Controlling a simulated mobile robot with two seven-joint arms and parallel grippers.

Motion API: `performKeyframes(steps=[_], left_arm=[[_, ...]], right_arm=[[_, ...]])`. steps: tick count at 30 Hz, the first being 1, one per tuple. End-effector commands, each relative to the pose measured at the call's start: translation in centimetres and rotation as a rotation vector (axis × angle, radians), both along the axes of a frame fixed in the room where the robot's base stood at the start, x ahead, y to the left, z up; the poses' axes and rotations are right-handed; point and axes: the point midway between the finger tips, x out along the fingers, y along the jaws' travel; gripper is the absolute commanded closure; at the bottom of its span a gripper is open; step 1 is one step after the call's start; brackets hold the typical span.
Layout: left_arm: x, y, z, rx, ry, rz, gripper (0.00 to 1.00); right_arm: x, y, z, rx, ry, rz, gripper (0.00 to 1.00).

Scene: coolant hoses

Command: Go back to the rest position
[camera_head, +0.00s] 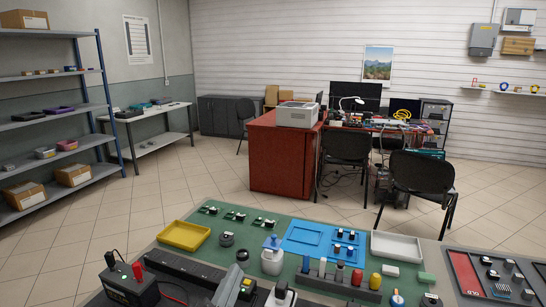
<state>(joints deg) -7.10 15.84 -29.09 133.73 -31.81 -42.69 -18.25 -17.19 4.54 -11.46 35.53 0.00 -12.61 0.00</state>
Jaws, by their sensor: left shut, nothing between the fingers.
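My left gripper (230,285) shows only in part at the bottom edge, as a grey tapered shape over the dark front of the bench. It is shut and empty. Most of my left arm is outside the picture. My right gripper is not in view. The green-topped workbench (150,246) spreads across the bottom of the view. A white bottle with a blue-grey top (272,258) stands on it, beyond the gripper.
A yellow tray (184,236), a blue tray (306,234) and a white tray (397,247) lie on the bench. A black box with leads (130,285) stands at the left. Small coloured parts crowd the front. Open tiled floor lies beyond, before a red desk (280,160).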

Motion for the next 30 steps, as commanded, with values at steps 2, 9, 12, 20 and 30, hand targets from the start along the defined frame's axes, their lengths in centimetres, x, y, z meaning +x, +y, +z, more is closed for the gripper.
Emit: performKeyframes(steps=[2,9,12,20,30], left_arm=[[-1.6,2.9,-4.6,-0.129,0.217,0.11,1.0],[-10.2,7.9,-15.4,-0.416,0.763,0.403,1.0],[-14.3,8.8,-18.0,-0.494,0.936,0.5,1.0],[-20.7,9.4,-22.9,-0.588,1.208,0.653,1.0],[-20.1,9.1,-32.6,-0.566,1.246,0.661,1.0]], right_arm=[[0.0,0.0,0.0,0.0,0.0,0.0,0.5],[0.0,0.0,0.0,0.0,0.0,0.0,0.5],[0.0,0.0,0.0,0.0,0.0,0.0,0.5],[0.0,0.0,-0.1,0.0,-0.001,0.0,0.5],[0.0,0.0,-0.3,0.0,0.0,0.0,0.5]])
